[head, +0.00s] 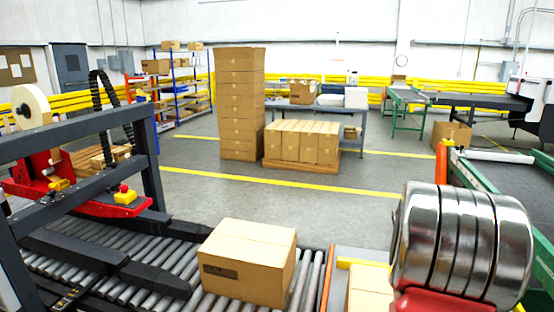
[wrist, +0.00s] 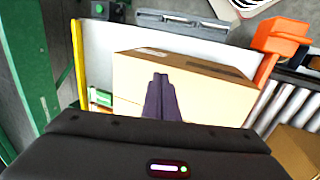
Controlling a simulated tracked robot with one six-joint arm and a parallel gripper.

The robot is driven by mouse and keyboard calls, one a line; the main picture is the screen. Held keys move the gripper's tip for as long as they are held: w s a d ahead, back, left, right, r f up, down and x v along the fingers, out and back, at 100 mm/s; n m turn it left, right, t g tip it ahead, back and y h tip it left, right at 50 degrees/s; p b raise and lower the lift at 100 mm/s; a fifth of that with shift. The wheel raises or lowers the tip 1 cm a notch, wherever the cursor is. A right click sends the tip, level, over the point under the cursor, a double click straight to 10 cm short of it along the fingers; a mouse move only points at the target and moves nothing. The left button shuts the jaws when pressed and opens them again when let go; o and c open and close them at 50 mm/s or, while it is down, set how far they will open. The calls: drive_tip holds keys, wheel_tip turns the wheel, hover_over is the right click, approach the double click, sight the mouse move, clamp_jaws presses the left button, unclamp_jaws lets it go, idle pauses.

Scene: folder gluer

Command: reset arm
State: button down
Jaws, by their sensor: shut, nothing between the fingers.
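My gripper (wrist: 161,78) shows in the wrist view with its dark fingers together and empty. Its black body with a small lit indicator fills the bottom of that view. Behind the fingers is a closed cardboard box (wrist: 215,92) on a white surface (wrist: 98,50). I cannot tell whether the fingertips touch this box. In the head view my gripper is not visible. A shiny ribbed metal part on a red base, which looks like my arm, stands at the lower right there. It partly hides a box (head: 367,292) at the bottom edge.
A taped carton (head: 248,262) sits on the roller conveyor (head: 90,245), beside a dark frame (head: 150,160). An orange part (wrist: 280,38) stands near the box in the wrist view. A green-edged conveyor (head: 500,200) runs at the right. Stacked cartons (head: 240,105) stand farther back; the middle floor is clear.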

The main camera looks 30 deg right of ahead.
drive_tip(key=w+a+r+n+t, duration=0.1)
drive_tip(key=w+a+r, duration=0.1)
drive_tip(key=a, duration=0.6)
drive_tip(key=w+a+r+n+t, duration=0.1)
drive_tip(key=w+a+r, duration=0.15)
drive_tip(key=a, duration=0.55)
drive_tip(key=w+a+r+n+t, duration=0.1)
drive_tip(key=w+a+r+t, duration=0.1)
drive_tip(key=a, duration=0.7)
drive_tip(key=s+a+r+n+t+y, duration=0.1)
drive_tip(key=a+r+n+t, duration=0.1)
drive_tip(key=a, duration=0.9)
drive_tip(key=s+a+r+n+t+y, duration=0.1)
drive_tip(key=s+a+r+n+t, duration=0.1)
drive_tip(key=a, duration=0.9)
drive_tip(key=shift+r+n, duration=0.9)
drive_tip(key=shift+r, duration=0.45)
